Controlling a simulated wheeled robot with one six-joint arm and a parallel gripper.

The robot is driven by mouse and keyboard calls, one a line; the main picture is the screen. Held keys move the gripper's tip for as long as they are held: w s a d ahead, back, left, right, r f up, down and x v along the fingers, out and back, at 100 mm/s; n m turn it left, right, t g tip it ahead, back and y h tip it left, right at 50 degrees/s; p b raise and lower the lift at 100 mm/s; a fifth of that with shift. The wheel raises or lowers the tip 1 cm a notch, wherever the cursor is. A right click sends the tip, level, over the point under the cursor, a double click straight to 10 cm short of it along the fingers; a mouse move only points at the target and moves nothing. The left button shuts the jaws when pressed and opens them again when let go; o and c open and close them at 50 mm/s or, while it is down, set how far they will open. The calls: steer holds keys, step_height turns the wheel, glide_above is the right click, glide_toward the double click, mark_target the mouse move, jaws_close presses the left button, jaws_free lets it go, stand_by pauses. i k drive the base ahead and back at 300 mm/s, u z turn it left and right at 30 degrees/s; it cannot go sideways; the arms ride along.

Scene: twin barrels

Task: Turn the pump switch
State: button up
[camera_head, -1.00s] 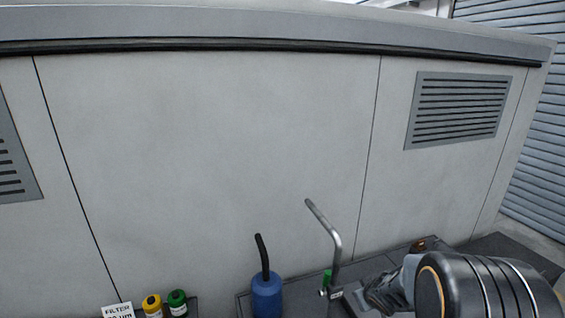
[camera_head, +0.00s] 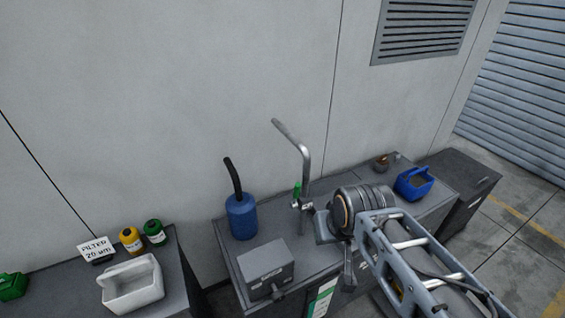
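A grey box (camera_head: 266,268) with a small unreadable label and a dark knob or lever (camera_head: 278,293) on its front stands at the front of the middle cabinet; it may be the pump switch, but I cannot confirm this. A metal spout (camera_head: 303,165) with a green part at its base rises behind it. My gripper (camera_head: 347,272) hangs at the end of my arm, right of the grey box and apart from it. Its fingers are small and partly hidden by the wrist, so I cannot tell whether they are open or shut.
A blue canister (camera_head: 241,216) with a black hose stands left of the spout. The left cabinet holds a white basket (camera_head: 132,287), yellow bottle (camera_head: 131,240), green bottle (camera_head: 154,232) and filter sign (camera_head: 96,249). A wall closes the back.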

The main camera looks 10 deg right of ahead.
mark_target(278, 295)
steer(key=u, duration=0.55)
steer(key=k, duration=1.4)
steer(key=z, duration=0.45)
